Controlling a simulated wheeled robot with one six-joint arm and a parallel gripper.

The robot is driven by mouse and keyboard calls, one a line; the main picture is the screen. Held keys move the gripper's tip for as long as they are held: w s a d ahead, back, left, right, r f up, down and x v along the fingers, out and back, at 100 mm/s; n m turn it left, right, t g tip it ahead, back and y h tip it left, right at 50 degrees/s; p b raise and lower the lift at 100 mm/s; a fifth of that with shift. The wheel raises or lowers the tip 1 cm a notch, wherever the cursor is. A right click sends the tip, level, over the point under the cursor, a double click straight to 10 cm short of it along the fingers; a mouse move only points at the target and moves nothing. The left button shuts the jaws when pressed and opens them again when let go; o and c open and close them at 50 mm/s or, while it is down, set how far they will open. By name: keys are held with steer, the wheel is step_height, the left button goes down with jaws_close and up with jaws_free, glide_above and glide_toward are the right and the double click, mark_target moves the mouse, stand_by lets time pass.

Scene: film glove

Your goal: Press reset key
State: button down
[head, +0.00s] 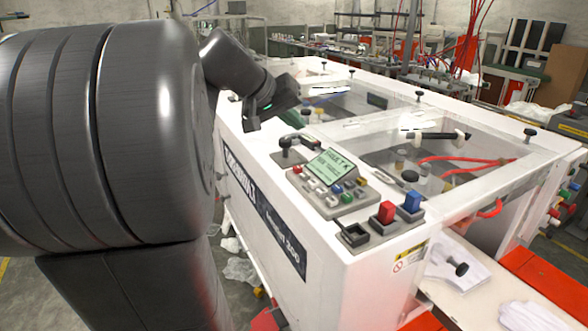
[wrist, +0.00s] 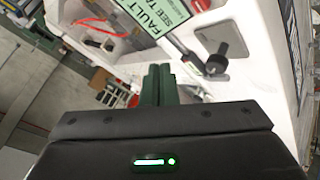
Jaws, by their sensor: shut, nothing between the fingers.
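The control panel (head: 345,211) sits on the near corner of a white machine, below a green screen (head: 330,166) that reads FAULT. Several small coloured keys lie in rows on the panel; their labels are too small to read, so I cannot tell which is the reset key. My gripper (head: 291,117) is above the machine top, left of and behind the panel, apart from it. In the wrist view my dark green fingers (wrist: 157,84) are together and empty. The screen (wrist: 155,10) shows at the top there, and the fingers and gripper body hide much below it.
A black lever handle (head: 297,142) stands beside the screen. A red block (head: 387,211) and a blue block (head: 412,201) stand right of the panel, near a black square socket (head: 353,235). Clear-covered bays (head: 440,150) with red hoses lie behind.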

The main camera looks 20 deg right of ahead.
step_height(320, 180, down, 8)
steer(key=b, duration=0.5)
steer(key=shift+r, duration=0.2)
stand_by(1.6)
steer(key=shift+f+b, duration=0.4)
steer(key=shift+b, duration=0.2)
steer(key=shift+f+b, duration=0.45)
stand_by(0.6)
steer(key=shift+r+p, duration=0.65)
steer(key=shift+r, duration=0.25)
step_height(320, 180, up, 5)
steer(key=p, duration=0.3)
steer(key=shift+p, duration=0.4)
